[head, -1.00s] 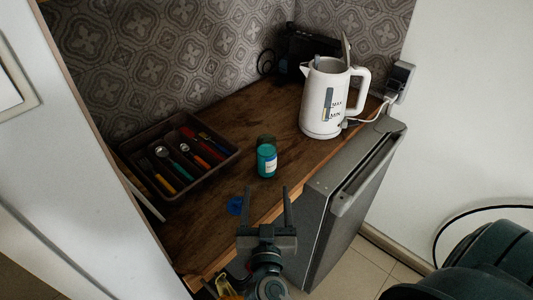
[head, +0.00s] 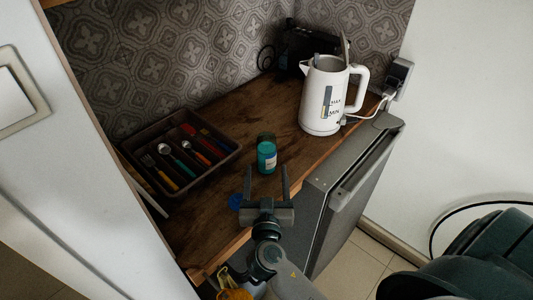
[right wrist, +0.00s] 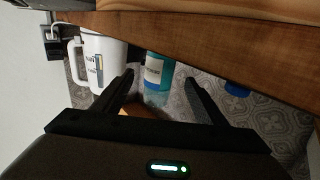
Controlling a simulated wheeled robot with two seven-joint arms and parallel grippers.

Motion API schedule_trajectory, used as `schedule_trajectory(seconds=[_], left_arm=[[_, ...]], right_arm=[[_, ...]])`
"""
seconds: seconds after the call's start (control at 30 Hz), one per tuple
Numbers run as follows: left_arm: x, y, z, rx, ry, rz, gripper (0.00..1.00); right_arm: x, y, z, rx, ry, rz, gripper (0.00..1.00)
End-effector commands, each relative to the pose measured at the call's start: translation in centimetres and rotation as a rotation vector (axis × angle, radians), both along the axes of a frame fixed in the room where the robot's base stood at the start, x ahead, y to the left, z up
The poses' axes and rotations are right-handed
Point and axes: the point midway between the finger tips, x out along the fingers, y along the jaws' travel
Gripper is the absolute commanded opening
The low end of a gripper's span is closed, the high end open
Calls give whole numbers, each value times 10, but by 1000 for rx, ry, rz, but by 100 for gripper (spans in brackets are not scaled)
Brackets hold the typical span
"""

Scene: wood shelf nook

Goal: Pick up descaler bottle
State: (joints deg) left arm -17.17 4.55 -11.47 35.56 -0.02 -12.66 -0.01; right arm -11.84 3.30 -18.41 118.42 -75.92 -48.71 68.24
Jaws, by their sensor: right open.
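The descaler bottle (head: 267,158) is a small teal bottle with a pale label, standing on the wooden counter near its front edge. It also shows in the right wrist view (right wrist: 158,72), ahead of and between the fingers. My right gripper (head: 266,172) is open and empty, with its fingertips just short of the bottle on the near side. In the right wrist view the two fingers (right wrist: 160,90) are spread apart. My left gripper is not in view.
A white kettle (head: 322,98) stands at the back right. A brown cutlery tray (head: 214,166) is at the left. A blue cap-like item (head: 235,202) lies left of my right gripper. A grey fridge (head: 345,200) stands below the counter's right end.

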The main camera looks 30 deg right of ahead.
Motion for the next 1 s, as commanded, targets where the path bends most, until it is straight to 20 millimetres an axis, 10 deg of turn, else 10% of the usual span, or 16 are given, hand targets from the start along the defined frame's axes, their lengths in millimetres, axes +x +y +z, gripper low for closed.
schedule_trajectory(seconds=[0.4,1.0], left_arm=[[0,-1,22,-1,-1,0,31],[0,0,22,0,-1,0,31]], right_arm=[[43,-23,3,-2,0,0,66],[47,-26,0,0,0,0,58]])
